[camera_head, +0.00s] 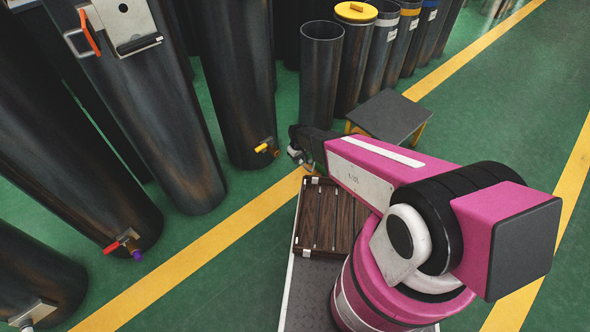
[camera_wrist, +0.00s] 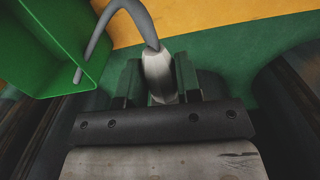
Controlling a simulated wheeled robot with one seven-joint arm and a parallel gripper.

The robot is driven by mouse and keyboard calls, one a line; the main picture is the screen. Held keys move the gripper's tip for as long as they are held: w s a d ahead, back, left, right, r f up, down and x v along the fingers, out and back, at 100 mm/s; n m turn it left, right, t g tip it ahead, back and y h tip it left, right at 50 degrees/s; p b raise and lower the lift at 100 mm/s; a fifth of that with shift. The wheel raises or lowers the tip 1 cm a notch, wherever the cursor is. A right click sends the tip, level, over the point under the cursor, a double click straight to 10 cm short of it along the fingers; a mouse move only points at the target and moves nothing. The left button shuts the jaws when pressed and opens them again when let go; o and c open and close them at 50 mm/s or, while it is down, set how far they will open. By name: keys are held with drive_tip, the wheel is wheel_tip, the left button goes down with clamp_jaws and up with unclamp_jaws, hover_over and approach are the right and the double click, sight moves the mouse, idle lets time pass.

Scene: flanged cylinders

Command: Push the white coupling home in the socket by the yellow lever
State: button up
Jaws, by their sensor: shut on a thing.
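My gripper (camera_head: 300,154) is low, just right of the foot of a dark cylinder (camera_head: 236,80) in the head view. The yellow lever (camera_head: 264,147) sticks out at that cylinder's foot, with a small gap between it and my gripper. In the wrist view my gripper (camera_wrist: 158,92) is shut on the white coupling (camera_wrist: 157,70), which stands between the two dark fingers. A grey hose (camera_wrist: 133,8) runs from the coupling's far end and curves up and left. The socket by the yellow lever is too small to make out, and I cannot see the coupling seated in it.
Other dark cylinders carry a red lever (camera_head: 122,242) and an orange lever (camera_head: 90,34). A grey-topped stool (camera_head: 391,115) stands behind my arm. A brown slatted tray (camera_head: 322,256) lies below the arm. A green open-sided box (camera_wrist: 50,40) is close by at left in the wrist view.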

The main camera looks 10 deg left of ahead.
wheel_tip(320, 180, down, 5)
drive_tip(key=s+a, duration=0.2)
drive_tip(key=s, duration=0.1)
drive_tip(key=w+a, duration=0.4)
drive_tip(key=shift+w+a+n, duration=0.15)
drive_tip(key=shift+w+n, duration=0.15)
drive_tip(key=shift+n, duration=0.1)
drive_tip(key=shift+w+a, duration=1)
drive_tip(key=shift+a, duration=0.2)
idle(1.9)
drive_tip(key=o, duration=1.1)
wheel_tip(320, 180, up, 7)
idle(0.8)
drive_tip(key=shift+w, duration=0.1)
idle(0.3)
